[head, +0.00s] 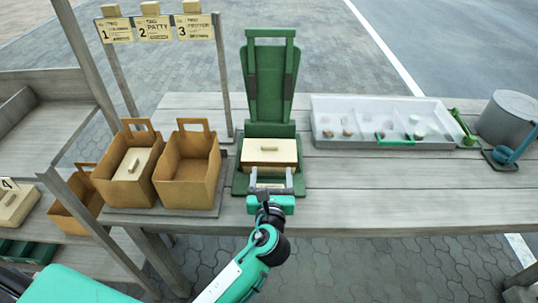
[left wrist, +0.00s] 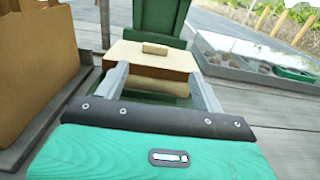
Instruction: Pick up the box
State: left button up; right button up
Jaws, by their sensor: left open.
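The box (head: 268,153) is tan with a cream lid and a small knob on top. It sits on the base of a green stand on the wooden table. My left gripper (head: 271,182) is open just in front of the box, its two fingers pointing toward it. In the left wrist view the box (left wrist: 152,59) lies straight ahead, past the fingertips (left wrist: 160,80). Whether the fingertips touch the box is unclear. The gap between the fingers shows a strip of the box's front and green base. My right gripper is out of view.
Two brown handled bags (head: 188,168) stand left of the stand, the left one holding another lidded box (head: 134,163). The green stand's tall back (head: 268,80) rises behind the box. A clear tray (head: 325,138) and grey pot (head: 508,115) are to the right. The table front right is bare.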

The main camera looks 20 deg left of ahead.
aim_at(269, 147)
pick_arm(q)
jog(key=x, duration=0.6)
jog(key=shift+f, duration=0.15)
jog(key=x, duration=0.4)
jog(key=shift+w+a, duration=0.25)
jog(key=shift+a, duration=0.25)
jog(key=shift+w+a, duration=0.1)
jog(key=shift+w, duration=0.4)
jog(key=c, duration=1.5)
